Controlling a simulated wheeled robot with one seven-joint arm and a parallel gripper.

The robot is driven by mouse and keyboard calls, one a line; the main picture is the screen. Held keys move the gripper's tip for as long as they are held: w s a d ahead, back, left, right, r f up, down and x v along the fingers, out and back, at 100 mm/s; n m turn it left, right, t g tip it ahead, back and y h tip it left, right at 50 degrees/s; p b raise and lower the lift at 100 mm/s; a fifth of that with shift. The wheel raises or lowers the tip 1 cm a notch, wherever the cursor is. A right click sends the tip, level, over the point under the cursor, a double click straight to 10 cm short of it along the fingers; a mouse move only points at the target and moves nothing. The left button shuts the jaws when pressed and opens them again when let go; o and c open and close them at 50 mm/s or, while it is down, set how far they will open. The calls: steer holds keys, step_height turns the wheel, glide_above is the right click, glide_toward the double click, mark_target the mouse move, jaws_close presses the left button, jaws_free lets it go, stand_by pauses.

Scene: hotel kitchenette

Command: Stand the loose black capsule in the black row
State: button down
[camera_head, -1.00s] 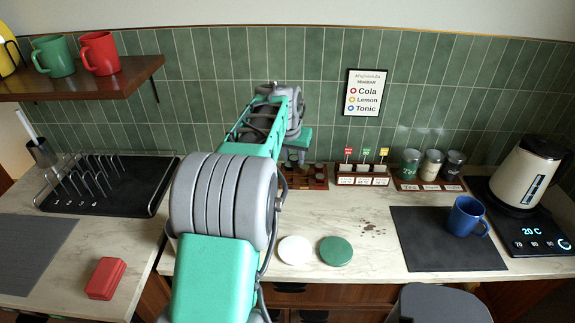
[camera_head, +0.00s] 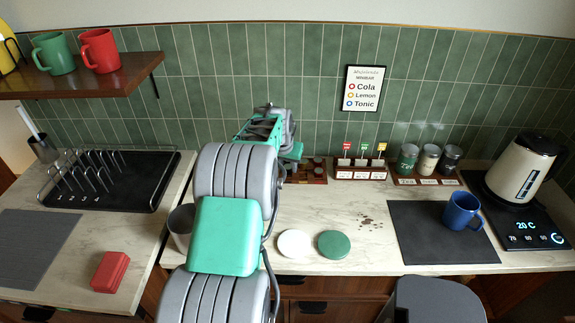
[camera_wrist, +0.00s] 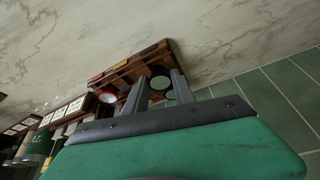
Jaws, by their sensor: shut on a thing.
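The wooden capsule rack (camera_head: 318,172) stands against the tiled wall, partly hidden behind my arm in the head view. It also shows in the wrist view (camera_wrist: 125,72), tilted, with dark slots and rims. My gripper (camera_wrist: 158,82) is at the rack, its two fingers reaching over it. The fingers are shut on a dark round thing (camera_wrist: 160,84), which looks like the black capsule. Its lower part is hidden, so I cannot tell whether it touches the rack.
A flagged box of sachets (camera_head: 360,169) stands right of the rack, then a tray of cans (camera_head: 428,180). A white disc (camera_head: 294,243) and a green disc (camera_head: 334,244) lie in front. A metal cup (camera_head: 181,225) stands left of my arm.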

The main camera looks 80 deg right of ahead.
steer(key=shift+f, duration=0.3)
steer(key=c, duration=1)
jaws_free()
steer(key=shift+r, duration=0.1)
steer(key=shift+c, duration=0.2)
